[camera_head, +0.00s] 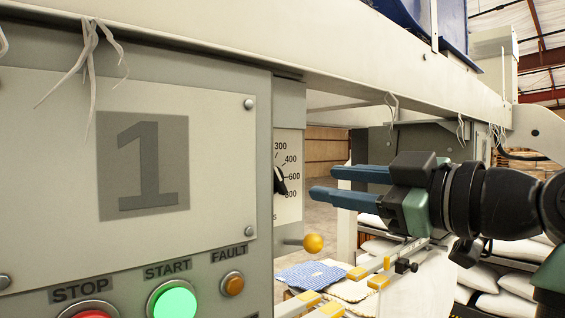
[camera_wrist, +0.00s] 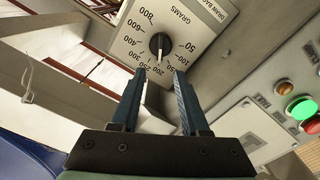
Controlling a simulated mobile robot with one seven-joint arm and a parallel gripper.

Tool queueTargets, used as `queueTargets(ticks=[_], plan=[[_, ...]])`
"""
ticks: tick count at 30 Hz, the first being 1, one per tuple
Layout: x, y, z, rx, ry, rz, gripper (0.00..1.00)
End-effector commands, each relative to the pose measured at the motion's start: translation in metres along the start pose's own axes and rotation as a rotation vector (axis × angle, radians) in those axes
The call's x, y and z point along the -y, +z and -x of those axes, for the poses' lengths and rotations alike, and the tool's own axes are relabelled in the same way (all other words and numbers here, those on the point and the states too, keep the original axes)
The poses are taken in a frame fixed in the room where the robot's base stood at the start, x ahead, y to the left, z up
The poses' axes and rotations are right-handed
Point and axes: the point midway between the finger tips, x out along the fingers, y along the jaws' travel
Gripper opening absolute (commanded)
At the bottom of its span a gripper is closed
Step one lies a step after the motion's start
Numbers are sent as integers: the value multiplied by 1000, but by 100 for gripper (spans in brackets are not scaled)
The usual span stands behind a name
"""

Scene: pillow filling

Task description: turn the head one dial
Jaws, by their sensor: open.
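The panel marked 1 (camera_head: 145,165) fills the left of the head view. Beside it, a pale dial face (camera_head: 291,150) shows edge-on, with a black knob (camera_head: 280,181) partly hidden by the panel's edge. In the wrist view the dial face (camera_wrist: 190,14) reads GRAMS, with numbers around the black knob (camera_wrist: 160,46). A light pointer line on the knob faces the gripper side, near 200 to 250; the exact mark is unclear. My gripper (camera_head: 322,184) is open and empty, its blue fingers pointing at the dial. In the wrist view the knob lies beyond and between the fingertips (camera_wrist: 160,71), apparently untouched.
A yellow ball on a rod (camera_head: 313,243) sticks out below the dial. The green-lit START button (camera_head: 172,301), red STOP (camera_head: 92,314) and orange FAULT (camera_head: 232,284) are on the panel. A beam (camera_head: 330,55) runs overhead. Folded cloth (camera_head: 312,275) and yellow clamps lie below my gripper.

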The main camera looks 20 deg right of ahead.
Motion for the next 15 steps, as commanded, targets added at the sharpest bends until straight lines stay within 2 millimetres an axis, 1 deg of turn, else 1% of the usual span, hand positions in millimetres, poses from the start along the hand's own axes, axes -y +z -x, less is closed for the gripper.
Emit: queueTargets(ticks=[1,3,9,12,15], plan=[[-1,-5,-13,0,-7,-4,45],[-1,-6,-29,1,-7,-5,45],[-1,-4,-68,1,-5,-6,45],[-1,-3,-82,1,-4,-4,45],[0,-2,-91,1,-2,-2,45]])
